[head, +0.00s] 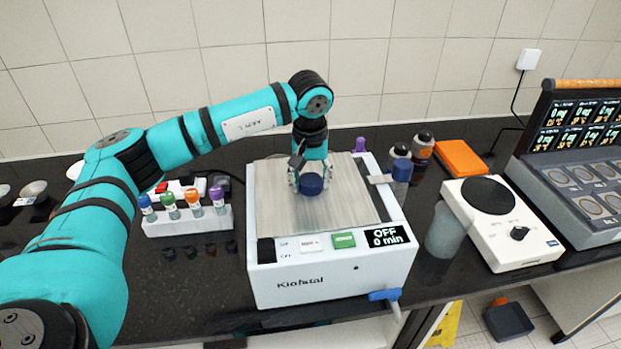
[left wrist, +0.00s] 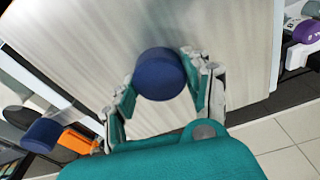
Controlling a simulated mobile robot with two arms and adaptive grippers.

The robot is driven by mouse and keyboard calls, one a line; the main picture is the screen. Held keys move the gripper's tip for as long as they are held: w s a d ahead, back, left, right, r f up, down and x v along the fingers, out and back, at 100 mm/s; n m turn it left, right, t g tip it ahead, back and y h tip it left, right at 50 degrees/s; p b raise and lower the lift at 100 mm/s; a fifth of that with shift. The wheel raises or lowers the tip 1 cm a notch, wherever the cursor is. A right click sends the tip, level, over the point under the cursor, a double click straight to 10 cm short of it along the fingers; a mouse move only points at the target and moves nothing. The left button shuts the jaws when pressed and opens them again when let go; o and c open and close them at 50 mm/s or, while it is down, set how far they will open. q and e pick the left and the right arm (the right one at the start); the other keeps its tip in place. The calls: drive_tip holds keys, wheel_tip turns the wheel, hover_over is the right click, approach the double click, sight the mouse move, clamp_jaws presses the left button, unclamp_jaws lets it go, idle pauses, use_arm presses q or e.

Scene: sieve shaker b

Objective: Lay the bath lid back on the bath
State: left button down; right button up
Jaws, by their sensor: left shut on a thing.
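The bath (head: 330,284) is a white box with a display reading OFF and 0 min. The bath lid (head: 275,205) is a flat brushed-metal plate with a round dark blue knob (head: 312,184). It lies over the top of the bath; whether it is fully seated I cannot tell. In the left wrist view the lid (left wrist: 190,35) fills the upper part. My left gripper (head: 310,180) is above the middle of the lid, its fingers closed on both sides of the knob (left wrist: 160,74). My right gripper is not in view.
A rack (head: 190,222) with several colour-capped tubes stands left of the bath. A beaker (head: 443,232) and a white stirrer-like device (head: 505,235) stand to the right. Bottles (head: 421,146) and an orange box (head: 461,158) are behind. A blue tap (head: 384,295) projects from the bath's front.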

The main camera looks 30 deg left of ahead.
use_arm(q)
drive_tip(key=shift+f+b, duration=0.15)
drive_tip(key=shift+b, duration=0.15)
idle(0.4)
drive_tip(key=c, duration=0.5)
unclamp_jaws()
drive_tip(key=shift+r+p, duration=2)
drive_tip(key=shift+r, duration=1.55)
drive_tip(key=shift+f, duration=0.1)
